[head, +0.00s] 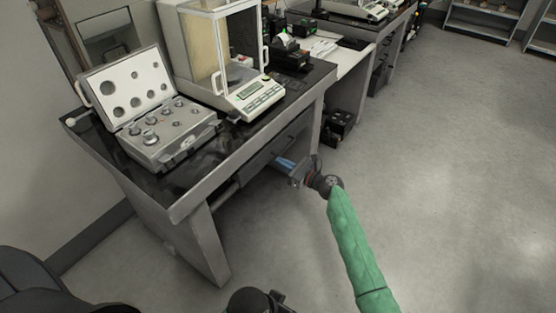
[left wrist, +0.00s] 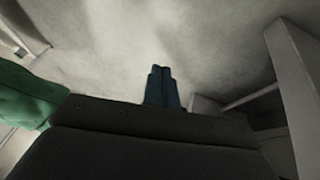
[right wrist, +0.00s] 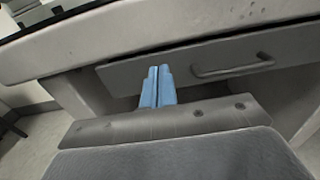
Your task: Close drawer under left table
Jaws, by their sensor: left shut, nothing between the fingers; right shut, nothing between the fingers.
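The left table (head: 205,187) has a black top and a grey frame. The drawer (head: 262,158) sits under its front edge, partly hidden by my right gripper. In the right wrist view the grey drawer front (right wrist: 180,75) with its bar handle (right wrist: 232,69) shows under the table edge. How far it stands out is hard to tell. My right gripper (head: 282,162) is shut and empty, its blue fingertips (right wrist: 157,72) in front of the drawer, left of the handle in the wrist view. Contact is not clear. My left gripper (left wrist: 161,72) is shut and empty, pointing at the floor area.
An open case of weights (head: 165,140) and a balance (head: 245,95) stand on the table. Another desk (head: 352,62) with papers stands behind to the right. A black box (head: 338,127) is on the floor beside the table. The floor to the right is clear.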

